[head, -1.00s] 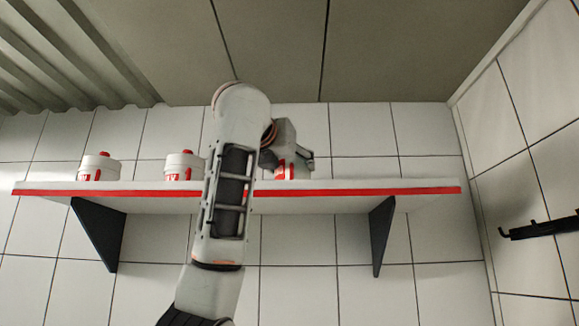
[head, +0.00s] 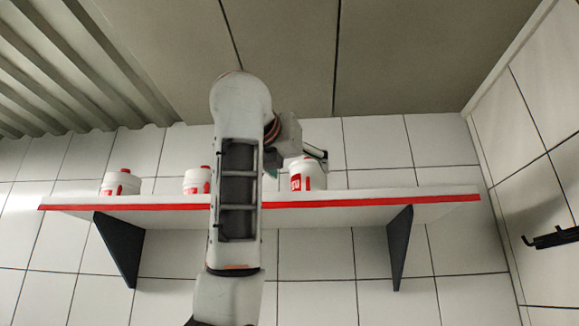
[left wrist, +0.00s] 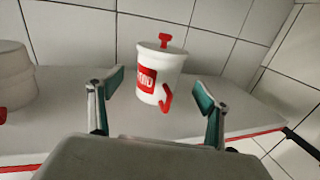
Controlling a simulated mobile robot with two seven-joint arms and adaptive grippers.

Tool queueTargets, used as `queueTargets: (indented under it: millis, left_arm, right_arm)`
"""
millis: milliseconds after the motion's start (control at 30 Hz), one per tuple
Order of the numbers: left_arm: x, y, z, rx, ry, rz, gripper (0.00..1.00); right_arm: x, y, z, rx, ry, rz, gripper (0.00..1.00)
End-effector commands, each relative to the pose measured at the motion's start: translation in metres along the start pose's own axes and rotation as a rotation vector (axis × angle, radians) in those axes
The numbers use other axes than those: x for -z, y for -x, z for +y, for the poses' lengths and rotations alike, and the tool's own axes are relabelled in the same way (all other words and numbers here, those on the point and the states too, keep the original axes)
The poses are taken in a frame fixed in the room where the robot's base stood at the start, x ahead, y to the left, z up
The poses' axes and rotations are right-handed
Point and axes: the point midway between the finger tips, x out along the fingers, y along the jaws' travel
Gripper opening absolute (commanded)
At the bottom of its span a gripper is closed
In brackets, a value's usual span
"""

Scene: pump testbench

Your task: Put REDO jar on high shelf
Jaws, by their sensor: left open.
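The REDO jar (head: 310,178) is white with a red label and stands upright on the high shelf (head: 350,202), right of my left arm. In the left wrist view the jar (left wrist: 162,68) shows its red lid knob, a red handle and a partly legible label. My left gripper (head: 316,153) is at the jar's upper part in the head view. In the left wrist view its open green-padded fingers (left wrist: 160,86) are spread on either side of the jar, with gaps visible. Whether they still reach around it I cannot tell. My right gripper is not in view.
Two similar white jars with red tops, one at far left (head: 121,183) and one nearer my arm (head: 197,181), stand on the shelf. A black wall hook rail (head: 553,238) is at right. The shelf right of the REDO jar is clear.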

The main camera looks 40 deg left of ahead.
Motion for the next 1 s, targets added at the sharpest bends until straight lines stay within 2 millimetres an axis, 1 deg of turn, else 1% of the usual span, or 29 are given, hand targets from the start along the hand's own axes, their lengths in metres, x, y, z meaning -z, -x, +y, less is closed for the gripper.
queueTargets:
  millis: [33,200,300,400,567,800,1000]
  left_arm:
    - [0.003,0.011,-0.002,0.003,0.000,-0.002,0.77]
    - [0.003,0.040,-0.002,0.003,-0.001,-0.001,0.77]
    - [0.002,0.052,-0.001,0.002,0.001,-0.001,0.77]
    - [0.001,0.059,-0.001,0.002,0.000,-0.001,0.77]
    - [0.000,0.062,0.000,0.000,0.000,0.000,0.77]
    - [0.000,0.062,0.000,0.000,0.000,0.000,0.77]
    - [0.000,0.062,0.000,0.000,0.000,0.000,0.77]
  right_arm:
    - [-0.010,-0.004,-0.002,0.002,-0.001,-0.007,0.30]
    - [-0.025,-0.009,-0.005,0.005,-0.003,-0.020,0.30]
    - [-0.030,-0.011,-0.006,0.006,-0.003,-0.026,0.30]
    - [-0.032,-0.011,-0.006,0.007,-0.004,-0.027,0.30]
    - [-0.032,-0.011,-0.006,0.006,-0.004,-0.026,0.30]
    - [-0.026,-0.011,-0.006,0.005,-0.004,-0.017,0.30]
    - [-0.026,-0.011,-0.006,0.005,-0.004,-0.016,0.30]
